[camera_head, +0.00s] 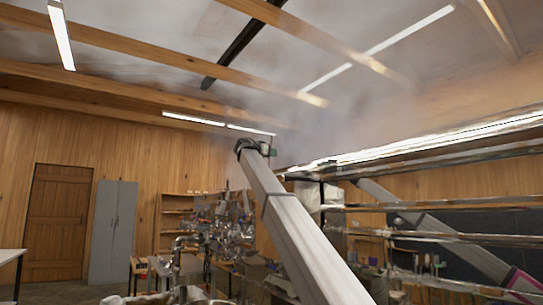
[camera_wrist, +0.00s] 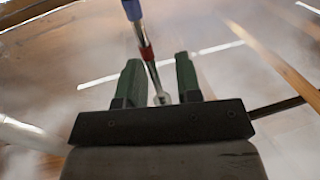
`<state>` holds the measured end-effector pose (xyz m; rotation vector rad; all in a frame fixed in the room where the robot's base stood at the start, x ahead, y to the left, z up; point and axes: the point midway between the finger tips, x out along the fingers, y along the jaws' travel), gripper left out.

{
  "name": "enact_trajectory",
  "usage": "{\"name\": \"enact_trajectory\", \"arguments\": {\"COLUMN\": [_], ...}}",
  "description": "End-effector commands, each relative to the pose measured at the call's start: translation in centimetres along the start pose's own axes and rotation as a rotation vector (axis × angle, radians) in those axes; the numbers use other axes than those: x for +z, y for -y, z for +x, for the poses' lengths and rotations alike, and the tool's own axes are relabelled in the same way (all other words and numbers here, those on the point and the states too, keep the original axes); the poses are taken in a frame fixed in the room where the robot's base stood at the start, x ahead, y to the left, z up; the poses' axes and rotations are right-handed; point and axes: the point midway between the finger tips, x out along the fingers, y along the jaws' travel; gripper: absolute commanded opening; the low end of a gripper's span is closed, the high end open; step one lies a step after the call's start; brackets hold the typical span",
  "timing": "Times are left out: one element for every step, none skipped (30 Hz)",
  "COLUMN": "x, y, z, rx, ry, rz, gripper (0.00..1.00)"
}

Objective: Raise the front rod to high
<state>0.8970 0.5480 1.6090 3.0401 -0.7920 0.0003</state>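A thin rod (camera_wrist: 146,47) shows in the wrist view, with a blue-grey upper part, a red band and a narrow lower part. It comes in from the top edge and its pale lower end shows between the two green fingers of my gripper (camera_wrist: 158,80). The fingers are apart, with visible gaps on both sides of the rod. I cannot tell whether the rod's end lies within their depth or beyond them. In the head view my gripper (camera_head: 263,148) is small at the top of my raised arm; I cannot make out the rod there.
Long shiny metal surfaces (camera_head: 440,140) of the evaporator fill the right, with what looks like my arm's reflection. Shiny pipework (camera_head: 215,235) stands left of my arm. A grey cabinet (camera_head: 114,232) and wooden door (camera_head: 58,222) are at the back left. Steam hangs under the beams.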

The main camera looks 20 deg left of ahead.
Motion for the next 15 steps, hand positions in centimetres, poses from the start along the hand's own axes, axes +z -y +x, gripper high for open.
{"name": "enact_trajectory", "arguments": {"x": [-0.01, 0.00, 0.01, 0.01, 0.02, 0.02, 0.02, 0.03, 0.02, 0.02, 0.02, 0.02, 0.02, 0.02, 0.02], "y": [0.01, 0.00, -0.01, -0.02, -0.02, -0.02, -0.02, -0.03, -0.03, -0.03, -0.03, -0.03, -0.03, -0.03, -0.03], "z": [0.37, 0.51, 0.64, 0.69, 0.74, 0.76, 0.76, 0.76, 0.74, 0.74, 0.73, 0.73, 0.72, 0.72, 0.72], "rx": [0.001, 0.000, 0.001, 0.000, 0.001, 0.000, 0.000, 0.000, 0.000, 0.000, 0.000, 0.000, 0.000, 0.000, 0.000], "ry": [0.000, 0.000, 0.000, 0.000, 0.001, 0.000, 0.000, 0.000, 0.000, 0.000, 0.000, 0.000, 0.000, 0.000, 0.000], "rz": [0.000, 0.000, 0.000, 0.000, 0.000, 0.000, 0.000, 0.000, 0.000, 0.000, 0.000, 0.000, 0.000, 0.000, 0.000], "gripper": [0.32, 0.32, 0.32, 0.32, 0.32, 0.32, 0.32, 0.32, 0.32, 0.32, 0.32, 0.29, 0.19, 0.09, 0.00]}}
